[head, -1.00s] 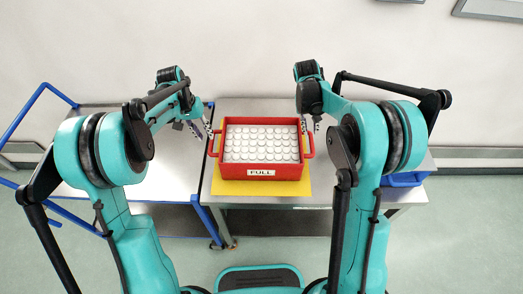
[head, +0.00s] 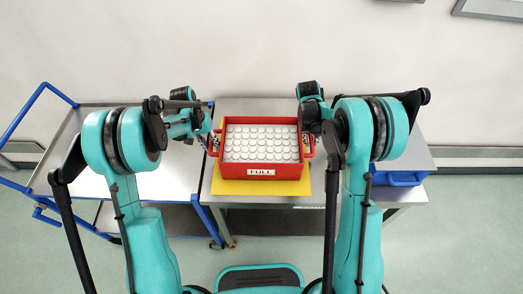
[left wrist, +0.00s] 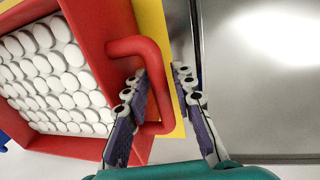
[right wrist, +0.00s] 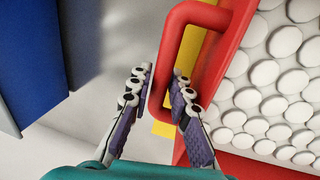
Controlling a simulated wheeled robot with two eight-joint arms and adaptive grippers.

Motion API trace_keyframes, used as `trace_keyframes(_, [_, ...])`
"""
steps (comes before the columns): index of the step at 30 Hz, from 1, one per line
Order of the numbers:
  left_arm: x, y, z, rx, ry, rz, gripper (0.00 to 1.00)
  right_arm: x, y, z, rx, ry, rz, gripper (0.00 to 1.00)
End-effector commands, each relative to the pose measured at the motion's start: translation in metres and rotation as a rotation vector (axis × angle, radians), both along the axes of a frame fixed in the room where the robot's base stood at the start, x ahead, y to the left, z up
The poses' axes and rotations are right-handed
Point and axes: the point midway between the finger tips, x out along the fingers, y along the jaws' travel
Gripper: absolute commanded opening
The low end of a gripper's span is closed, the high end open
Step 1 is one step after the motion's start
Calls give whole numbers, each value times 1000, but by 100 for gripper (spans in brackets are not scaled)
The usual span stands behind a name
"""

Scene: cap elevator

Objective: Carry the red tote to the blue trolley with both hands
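The red tote (head: 262,172), filled with white caps and labelled FULL, sits on a yellow mat (head: 230,188) on the grey table. My left gripper (head: 214,138) is at the tote's left handle. In the left wrist view its fingers (left wrist: 160,92) are open, one inside the handle loop and one outside, with the red bar (left wrist: 165,75) between them. My right gripper (right wrist: 160,88) is likewise open around the right handle (right wrist: 172,60); in the head view my arm mostly hides it. The blue trolley (head: 150,184), with blue frame and bare grey top, stands left of the table.
A blue bin (head: 400,178) sits on the table right of the tote, partly behind my right arm. The trolley top is clear. The trolley's blue push handle (head: 38,100) rises at its far left. A wall stands behind.

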Motion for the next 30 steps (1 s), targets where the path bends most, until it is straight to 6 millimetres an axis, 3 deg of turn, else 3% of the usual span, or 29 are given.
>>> trace_keyframes(1, [0,0,0,0,0,0,10,0,0,0,0,0,0,4])
trace_keyframes(2, [0,0,0,0,0,0,2,0,0,0,0,0,0,0])
trace_keyframes(3, [0,0,0,0,0,0,0,0,0,0,0,0,0,0])
trace_keyframes(19, [0,0,4,-1,0,0,0,0,0,4,-1,0,0,0])
trace_keyframes(30, [0,0,29,-1,0,0,0,0,0,29,-1,0,0,0])
